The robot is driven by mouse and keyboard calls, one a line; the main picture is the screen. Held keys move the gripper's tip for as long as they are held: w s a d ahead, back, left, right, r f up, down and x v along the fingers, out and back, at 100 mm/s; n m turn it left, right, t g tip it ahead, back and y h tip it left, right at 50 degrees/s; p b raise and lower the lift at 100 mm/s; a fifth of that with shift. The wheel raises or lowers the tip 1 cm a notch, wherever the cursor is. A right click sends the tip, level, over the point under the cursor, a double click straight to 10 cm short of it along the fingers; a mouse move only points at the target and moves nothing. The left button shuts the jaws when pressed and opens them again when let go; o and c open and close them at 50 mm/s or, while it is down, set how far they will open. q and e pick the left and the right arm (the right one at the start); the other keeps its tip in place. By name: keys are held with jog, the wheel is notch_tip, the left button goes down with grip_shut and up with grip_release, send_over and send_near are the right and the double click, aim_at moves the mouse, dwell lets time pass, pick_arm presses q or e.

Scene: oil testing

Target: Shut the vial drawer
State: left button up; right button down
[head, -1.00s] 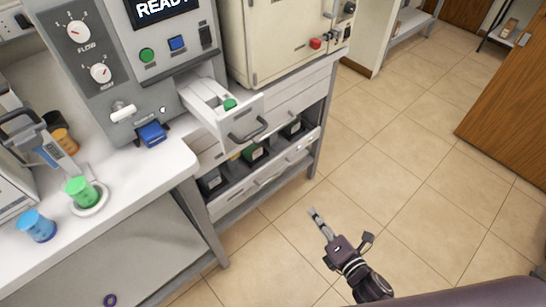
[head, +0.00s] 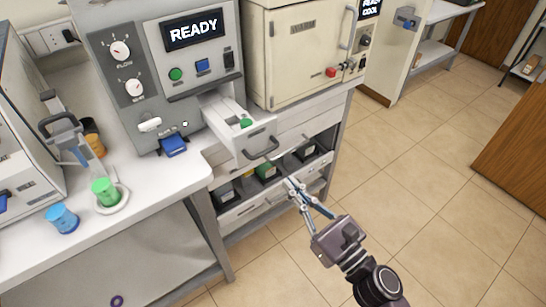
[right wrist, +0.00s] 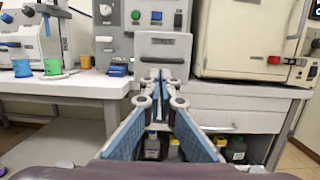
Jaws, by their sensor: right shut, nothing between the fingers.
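The vial drawer (head: 250,144) is pulled out from the grey machine (head: 150,70) marked READY, with a dark handle (head: 264,149) on its front. A green-capped vial (head: 246,123) sits inside it. My right gripper (head: 286,182) is shut and empty, just in front of and below the drawer handle in the head view. My left gripper is not in view.
A blue beaker (head: 62,218) and a green beaker (head: 105,191) stand on the white counter (head: 165,190) at left. A cream oven (head: 300,55) stands right of the machine. Dark bottles sit on the shelf below. The floor (head: 420,180) at right is clear.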

aim_at(265, 153)
jog(key=p+x, duration=0.2)
jog(key=x, duration=0.4)
jog(key=shift+w+a+r, duration=0.1)
jog(key=shift+r, duration=0.1)
jog(key=shift+w+a+p, duration=0.3)
jog(key=shift+w+a, duration=0.15)
jog(key=shift+w, duration=0.1)
jog(key=shift+w+d+f, duration=0.1)
